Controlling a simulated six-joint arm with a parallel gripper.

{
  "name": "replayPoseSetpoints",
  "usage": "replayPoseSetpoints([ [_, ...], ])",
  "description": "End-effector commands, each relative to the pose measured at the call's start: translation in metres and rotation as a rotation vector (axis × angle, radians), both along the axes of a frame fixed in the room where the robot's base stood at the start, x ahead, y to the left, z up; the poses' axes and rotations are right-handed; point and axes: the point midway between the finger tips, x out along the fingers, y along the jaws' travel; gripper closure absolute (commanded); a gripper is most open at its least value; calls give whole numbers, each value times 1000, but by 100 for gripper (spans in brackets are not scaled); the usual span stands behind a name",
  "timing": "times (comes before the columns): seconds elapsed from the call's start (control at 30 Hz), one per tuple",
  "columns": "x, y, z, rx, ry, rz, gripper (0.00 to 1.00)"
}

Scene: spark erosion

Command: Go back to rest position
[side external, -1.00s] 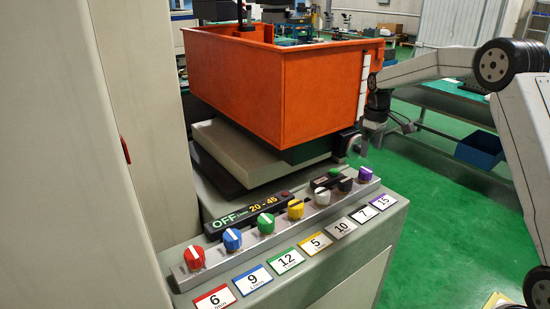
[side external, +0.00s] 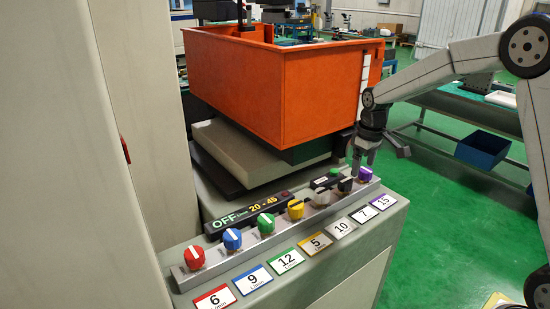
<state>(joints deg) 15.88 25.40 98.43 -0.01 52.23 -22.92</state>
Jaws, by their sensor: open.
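My gripper (side external: 366,158) hangs from my arm at the right of the side view, with its fingers apart. It is just above the right end of the knob panel (side external: 285,232), close to the black knob (side external: 345,185) and the purple knob (side external: 365,174). I cannot tell whether a finger touches a knob. Nothing shows between the fingers.
An orange tank (side external: 270,90) stands right behind the panel. More knobs line the panel: red (side external: 194,257), blue (side external: 232,239), green (side external: 266,224), yellow (side external: 295,209) and grey (side external: 321,197). Green floor (side external: 440,230) is open at the right. A blue bin (side external: 482,149) sits under a bench.

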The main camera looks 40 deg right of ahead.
Motion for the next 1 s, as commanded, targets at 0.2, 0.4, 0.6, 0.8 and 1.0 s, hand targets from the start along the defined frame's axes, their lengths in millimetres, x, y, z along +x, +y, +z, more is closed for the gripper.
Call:
replayPoseSetpoints([
  [0.2,-35,43,-12,-1,-41,-26,6],
  [0.4,-73,76,-24,5,-82,-54,6],
  [0.6,-116,104,-38,15,-120,-81,6],
  [0.8,-155,122,-50,28,-151,-105,6],
  [1.0,-173,130,-56,36,-165,-118,6],
])
